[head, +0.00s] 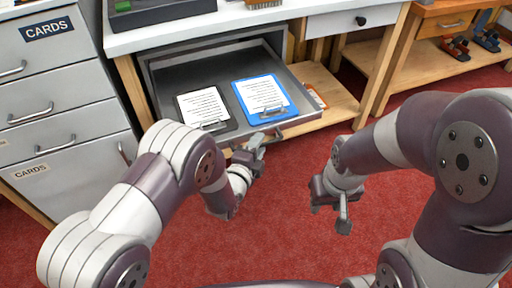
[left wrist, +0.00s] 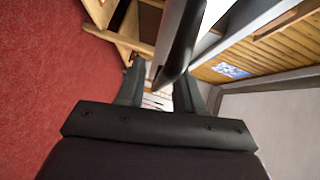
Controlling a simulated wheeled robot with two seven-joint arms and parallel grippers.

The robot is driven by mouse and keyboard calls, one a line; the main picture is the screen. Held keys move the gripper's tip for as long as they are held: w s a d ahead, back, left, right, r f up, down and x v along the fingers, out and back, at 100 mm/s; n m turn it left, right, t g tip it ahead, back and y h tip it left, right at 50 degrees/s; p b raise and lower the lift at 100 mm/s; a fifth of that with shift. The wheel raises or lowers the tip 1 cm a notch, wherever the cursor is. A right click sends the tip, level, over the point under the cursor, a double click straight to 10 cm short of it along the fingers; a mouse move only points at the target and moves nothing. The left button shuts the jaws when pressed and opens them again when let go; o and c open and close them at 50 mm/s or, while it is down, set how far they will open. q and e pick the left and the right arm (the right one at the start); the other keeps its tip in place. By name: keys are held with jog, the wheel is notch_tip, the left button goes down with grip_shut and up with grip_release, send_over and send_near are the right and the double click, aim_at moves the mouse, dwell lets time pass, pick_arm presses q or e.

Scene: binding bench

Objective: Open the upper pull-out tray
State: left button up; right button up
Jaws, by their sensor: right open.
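The upper pull-out tray (head: 160,88) is a dark grey, shallow tray under the white bench top, and it stands well out of its opening. A black clipboard (head: 206,107) and a blue clipboard (head: 262,96) with white sheets lie in it. My left gripper (head: 258,146) is at the front of the tray, near its handle. In the left wrist view its fingers (left wrist: 158,92) stand apart, with a dark bar (left wrist: 178,45) by the right finger; contact is unclear. My right gripper (head: 331,208) is open and empty over the red floor, right of the tray.
A grey drawer cabinet (head: 60,80) marked CARDS stands at the left. A white drawer (head: 355,22) with a dark knob is at the upper right, and a wooden shelf (head: 335,92) is below. The red floor (head: 290,240) in front is open.

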pick_arm(q)
jog(key=p+v, duration=0.4)
jog(key=v, duration=0.8)
jog(key=shift+s, duration=0.35)
jog(key=shift+a, duration=0.15)
